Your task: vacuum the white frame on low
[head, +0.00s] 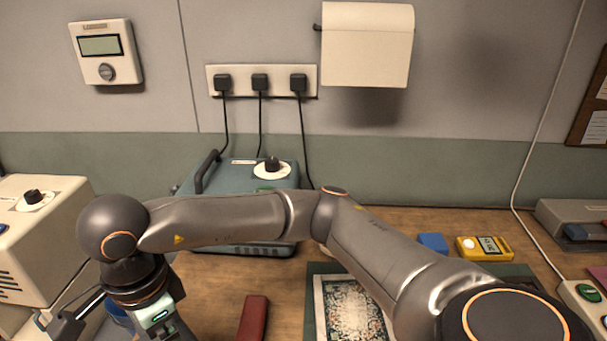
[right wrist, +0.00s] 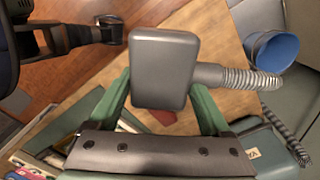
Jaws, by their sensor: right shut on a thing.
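The white frame (head: 320,310), with a speckled patterned inside, lies on a dark green mat, partly behind my right arm. The teal vacuum unit (head: 215,180) stands at the back wall, with a black dial knob (head: 272,165) on a white disc; the dial's setting is too small to read. My right gripper (right wrist: 165,110) is shut on the grey vacuum nozzle (right wrist: 163,65), with a ribbed hose (right wrist: 250,78) behind it. In the head view its fingertips are out of frame at lower left, left of the frame. My left gripper is not visible.
A cream machine (head: 45,240) with a knob stands at left, and a blue cup (right wrist: 272,50) is near the hose. A dark red block (head: 253,318) lies left of the mat. A blue block (head: 433,242) and yellow meter (head: 484,248) lie at right.

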